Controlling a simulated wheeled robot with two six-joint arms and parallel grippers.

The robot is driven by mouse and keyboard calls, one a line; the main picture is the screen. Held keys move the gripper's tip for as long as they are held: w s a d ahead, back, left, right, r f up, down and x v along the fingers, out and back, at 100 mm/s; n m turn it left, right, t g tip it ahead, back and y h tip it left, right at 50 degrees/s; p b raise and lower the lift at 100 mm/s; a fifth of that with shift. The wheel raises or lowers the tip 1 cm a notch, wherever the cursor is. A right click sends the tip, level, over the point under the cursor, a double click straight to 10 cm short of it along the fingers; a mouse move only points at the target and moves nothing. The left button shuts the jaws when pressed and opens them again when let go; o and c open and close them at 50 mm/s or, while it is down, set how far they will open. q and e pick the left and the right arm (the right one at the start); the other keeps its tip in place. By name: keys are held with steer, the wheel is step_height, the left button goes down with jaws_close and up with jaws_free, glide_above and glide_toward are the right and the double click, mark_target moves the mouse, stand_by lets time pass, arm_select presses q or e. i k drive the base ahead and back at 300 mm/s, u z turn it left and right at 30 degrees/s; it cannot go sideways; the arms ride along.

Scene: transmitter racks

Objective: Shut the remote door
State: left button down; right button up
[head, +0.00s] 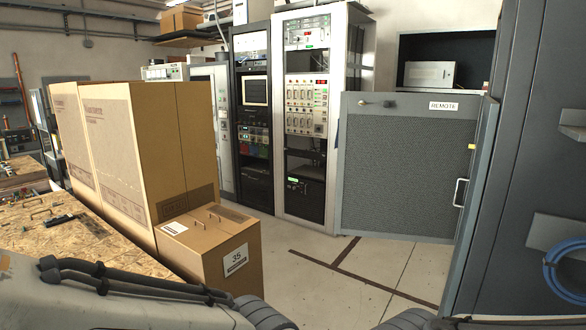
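A grey door-like panel (405,170) with a dark textured face stands upright right of centre in the head view. A white label reading REMOTE (444,106) is at its top right, and a small knob-like fitting (377,103) is at its top left. A narrow grey upright (478,190) with a pale handle (460,192) adjoins its right side, seen at a steep angle. I cannot tell which edge is hinged or how far the door stands open. Parts of my arms show along the bottom edge; neither gripper's fingertips show, and nothing of mine touches the panel.
Tall cardboard boxes (152,140) and a smaller box marked 35 (213,250) stand at left beside a wooden worktop (62,245). Equipment racks (306,120) line the back. A dark cabinet (540,150) with a blue cable coil (567,270) fills the right. Pale floor (345,280) is clear between.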

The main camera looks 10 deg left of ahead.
mark_target(402, 156)
steer(key=u, duration=0.5)
steer(key=i, duration=1.4)
steer(key=z, duration=0.4)
